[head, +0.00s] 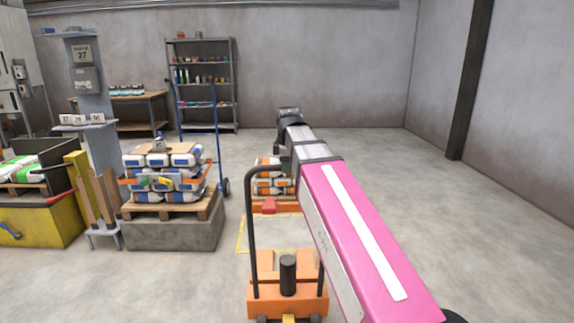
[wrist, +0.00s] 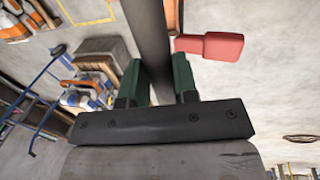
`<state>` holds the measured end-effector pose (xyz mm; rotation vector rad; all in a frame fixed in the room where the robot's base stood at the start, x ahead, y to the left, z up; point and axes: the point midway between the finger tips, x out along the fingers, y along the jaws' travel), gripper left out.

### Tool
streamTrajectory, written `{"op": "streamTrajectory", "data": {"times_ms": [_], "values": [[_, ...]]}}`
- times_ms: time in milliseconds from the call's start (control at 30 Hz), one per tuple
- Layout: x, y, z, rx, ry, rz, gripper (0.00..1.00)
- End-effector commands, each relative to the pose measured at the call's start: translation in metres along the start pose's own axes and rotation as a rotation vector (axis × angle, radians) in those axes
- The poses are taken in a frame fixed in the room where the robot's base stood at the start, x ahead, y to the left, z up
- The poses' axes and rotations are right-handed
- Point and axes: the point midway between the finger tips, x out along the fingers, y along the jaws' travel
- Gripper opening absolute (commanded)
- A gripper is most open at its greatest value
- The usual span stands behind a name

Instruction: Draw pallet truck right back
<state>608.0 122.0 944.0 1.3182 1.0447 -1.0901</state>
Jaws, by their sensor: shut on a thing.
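The pallet truck (head: 262,302) is orange with a black hoop handle, standing low in the middle of the head view. In the wrist view the green fingers of my gripper (wrist: 160,72) are closed around a dark bar, the truck's handle (wrist: 147,30). A red lever (wrist: 208,47) sits beside the bar, and it also shows in the head view (head: 268,206). My pink arm hides the right part of the handle, and my gripper cannot be made out in the head view.
Orange-and-white bags (head: 268,184) are stacked beyond the truck, near a yellow floor marking (head: 239,236). A loaded pallet (head: 170,205) on a concrete block and a blue hand truck (head: 216,130) stand to the left. The floor at right is open up to the wall.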

Motion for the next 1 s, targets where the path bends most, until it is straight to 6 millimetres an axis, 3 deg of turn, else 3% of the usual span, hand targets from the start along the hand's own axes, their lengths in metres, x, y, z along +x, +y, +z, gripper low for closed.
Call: {"op": "streamTrajectory", "data": {"times_ms": [67, 100, 133, 167, 567, 1000], "values": [[0.0, 0.001, 0.0, 0.0, 0.0, 0.002, 0.0], [0.0, 0.001, 0.0, 0.0, 0.0, 0.003, 0.4], [0.0, 0.001, 0.0, 0.0, 0.0, 0.002, 0.5], [0.0, 0.001, 0.0, 0.0, 0.0, 0.002, 0.52], [-0.007, 0.001, 0.0, 0.0, 0.0, 0.002, 0.52], [-0.071, 0.002, -0.001, 0.0, 0.0, 0.003, 0.52]]}}
